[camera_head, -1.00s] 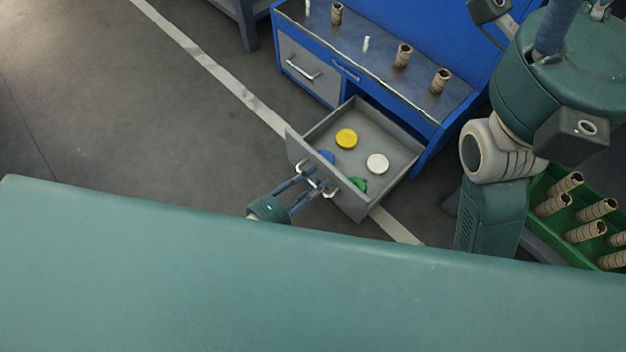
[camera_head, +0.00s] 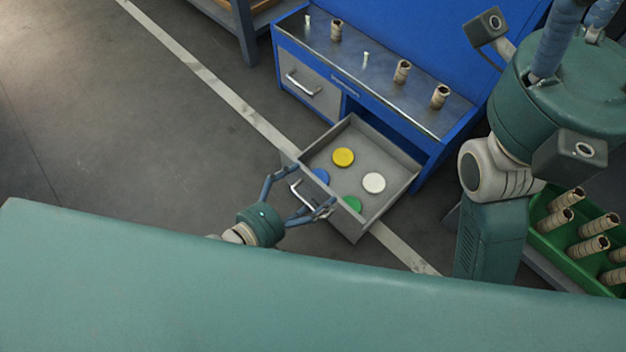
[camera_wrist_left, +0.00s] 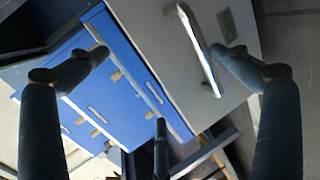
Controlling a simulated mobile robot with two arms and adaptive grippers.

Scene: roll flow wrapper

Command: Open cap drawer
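The grey cap drawer (camera_head: 335,212) is pulled out from the blue workbench (camera_head: 372,92). Inside lie a yellow cap (camera_head: 343,157), a white cap (camera_head: 373,183), a blue cap (camera_head: 321,177) and a green cap (camera_head: 352,204). My left gripper (camera_head: 303,191) is open at the drawer front, its fingers spread on both sides of the metal handle (camera_head: 297,192). In the left wrist view the handle (camera_wrist_left: 200,50) shows on a grey drawer face, and the spread fingers (camera_wrist_left: 158,70) hold nothing. My right gripper is not in view.
A closed grey drawer (camera_head: 309,88) sits to the left of the open one. Several brown rolls (camera_head: 402,72) stand on the bench top. A green crate (camera_head: 549,235) with more rolls is at the right. Floor left of the drawer is clear.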

